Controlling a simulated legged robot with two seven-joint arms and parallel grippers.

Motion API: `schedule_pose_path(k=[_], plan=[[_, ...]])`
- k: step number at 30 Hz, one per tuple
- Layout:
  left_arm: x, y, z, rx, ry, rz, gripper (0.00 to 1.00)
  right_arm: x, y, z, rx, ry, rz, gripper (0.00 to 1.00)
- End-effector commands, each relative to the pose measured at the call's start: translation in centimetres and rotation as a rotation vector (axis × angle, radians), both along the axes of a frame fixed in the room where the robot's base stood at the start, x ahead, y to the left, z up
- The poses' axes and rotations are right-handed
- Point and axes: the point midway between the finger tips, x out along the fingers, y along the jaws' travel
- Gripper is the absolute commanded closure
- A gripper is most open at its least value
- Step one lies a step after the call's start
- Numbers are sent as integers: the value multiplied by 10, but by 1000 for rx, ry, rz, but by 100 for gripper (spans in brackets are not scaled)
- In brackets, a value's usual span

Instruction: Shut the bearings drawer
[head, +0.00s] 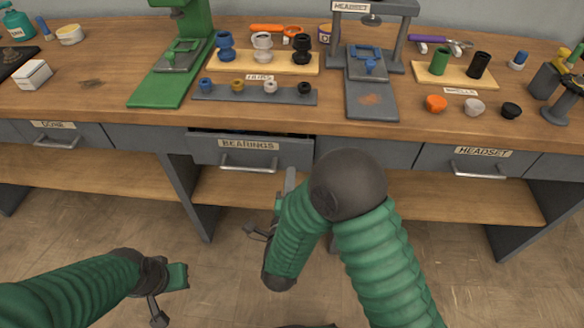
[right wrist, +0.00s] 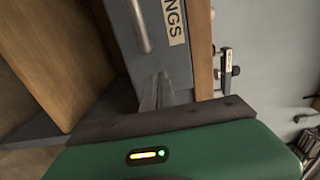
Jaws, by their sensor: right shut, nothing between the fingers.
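The bearings drawer (head: 229,157) is grey, with a labelled front and a bar handle (head: 249,168). It stands slightly pulled out, with a dark gap along its top edge. My right gripper (head: 291,176) is shut and empty, pointing at the right part of the drawer front. In the right wrist view its fingers (right wrist: 155,90) reach the drawer front (right wrist: 165,58) beside the handle and label; I cannot tell whether they touch. My left gripper (head: 172,283) hangs low at the left, away from the bench; its fingers are not clear.
A headset drawer (head: 470,164) is at the right and another labelled drawer (head: 50,138) at the left, both apparently flush. The wooden bench top (head: 330,128) carries presses and several coloured parts. A lower shelf (head: 450,197) runs beneath. The floor in front is clear.

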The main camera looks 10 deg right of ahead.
Motion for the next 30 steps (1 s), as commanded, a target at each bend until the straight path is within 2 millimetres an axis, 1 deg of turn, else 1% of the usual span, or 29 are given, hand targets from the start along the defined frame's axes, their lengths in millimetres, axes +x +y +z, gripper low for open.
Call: schedule_pose_path(k=[1,3,6,9,20,27,30], plan=[[0,0,-4,0,0,-1,100,9,-4,-1,1,-3,-3,100],[0,0,-5,0,0,-1,100,20,-7,-1,1,-1,-2,100],[0,0,-7,0,0,-1,100,30,-10,-1,1,0,-2,100],[0,0,-7,0,0,-1,100,36,-11,0,0,0,1,100],[0,0,-8,0,-1,-1,100,39,-13,-1,0,0,0,100],[0,0,-14,0,-1,-1,100,73,-24,-1,1,0,-3,100],[0,0,-14,0,-1,-1,100,78,-26,0,0,0,-1,100]])
